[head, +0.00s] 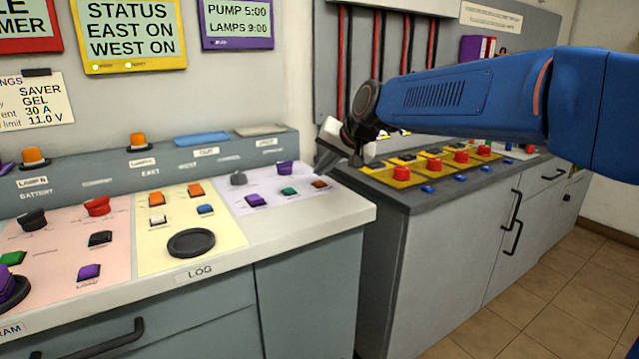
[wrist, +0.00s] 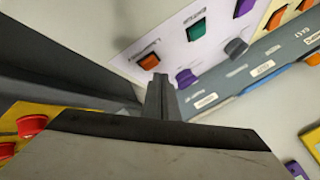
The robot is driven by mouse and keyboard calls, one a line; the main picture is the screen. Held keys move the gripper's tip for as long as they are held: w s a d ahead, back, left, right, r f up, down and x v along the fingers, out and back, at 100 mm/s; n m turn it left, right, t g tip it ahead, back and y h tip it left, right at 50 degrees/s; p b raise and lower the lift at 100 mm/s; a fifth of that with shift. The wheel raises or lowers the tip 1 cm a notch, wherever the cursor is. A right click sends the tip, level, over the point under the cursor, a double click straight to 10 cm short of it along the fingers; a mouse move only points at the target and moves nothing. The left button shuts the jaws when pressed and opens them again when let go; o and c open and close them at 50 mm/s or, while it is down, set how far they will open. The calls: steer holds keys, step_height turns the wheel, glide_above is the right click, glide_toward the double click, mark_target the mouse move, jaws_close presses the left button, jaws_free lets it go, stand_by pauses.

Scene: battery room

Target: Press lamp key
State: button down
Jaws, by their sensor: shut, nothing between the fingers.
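The key labels are too small to read, so I cannot tell which one is the lamp key.
The grey back ledge (head: 60,188) carries orange lamps (head: 138,141) and small labels. A yellow panel with a black dial (head: 191,243) lies left of the lilac one. On the right, a darker cabinet carries several red buttons (head: 401,173) beneath my arm.

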mark_target(322, 187)
steer(key=shift+f, duration=0.2)
steer(key=shift+f, duration=0.25)
steer(key=shift+f, duration=0.45)
stand_by(1.0)
steer(key=shift+r, duration=0.9)
steer(key=shift+r, duration=0.1)
step_height(322, 187, up, 5)
steer(key=shift+f, duration=0.1)
stand_by(0.4)
stand_by(0.4)
